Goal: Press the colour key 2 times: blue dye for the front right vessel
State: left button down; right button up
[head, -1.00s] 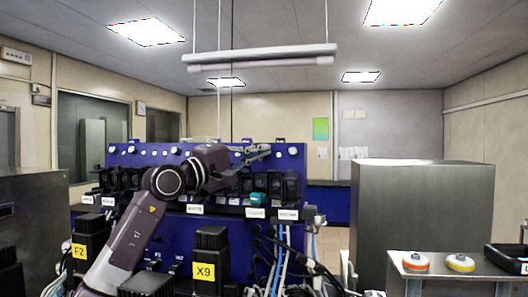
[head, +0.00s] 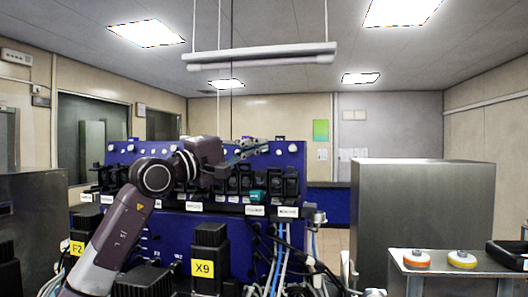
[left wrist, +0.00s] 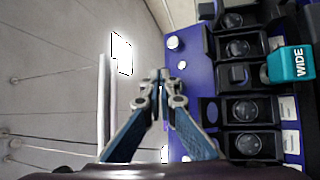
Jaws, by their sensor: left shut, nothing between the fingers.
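A blue panel (head: 160,228) carries a row of white round knobs or buttons (head: 292,147) along its top and black dial units (head: 291,183) below. No blue key can be told apart, and no vessel is recognisable. My left gripper (head: 264,147) is at the panel's upper right part, its fingers pointing right. In the left wrist view the fingertips (left wrist: 160,74) meet, shut and empty, beside the blue panel face with a white round button (left wrist: 172,42) near them. Contact with the panel cannot be told. My right gripper is not in view.
A teal block (head: 258,196), marked WIDE in the left wrist view (left wrist: 291,64), sits among the black dials. Cables (head: 278,262) hang below. A grey metal cabinet (head: 420,215) stands right, with orange and yellow discs (head: 417,259) on a nearby bench.

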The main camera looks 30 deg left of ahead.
pick_arm(q)
jog(key=s, duration=0.2)
jog(key=s+d+r, duration=0.1)
jog(key=shift+s+b, duration=0.15)
jog(key=shift+b, duration=0.2)
jog(key=shift+a, duration=0.1)
jog(key=shift+w+a+f+p, duration=0.25)
jog(key=shift+w+p, duration=0.15)
jog(key=shift+w, duration=0.4)
jog(key=shift+w+a+f+p, duration=0.1)
jog(key=shift+w+f+p, duration=0.2)
jog(key=shift+w, duration=0.45)
jog(key=shift+w+r, duration=0.1)
jog(key=shift+w, duration=0.15)
jog(key=shift+w+a+f+p, duration=0.1)
jog(key=shift+w+f+p, duration=0.05)
jog(key=shift+w+p, duration=0.15)
jog(key=shift+w+a+f+p, duration=0.1)
jog(key=shift+w+p, duration=0.1)
jog(key=shift+w, duration=0.15)
jog(key=shift+w+a, duration=0.1)
jog(key=shift+w, duration=0.1)
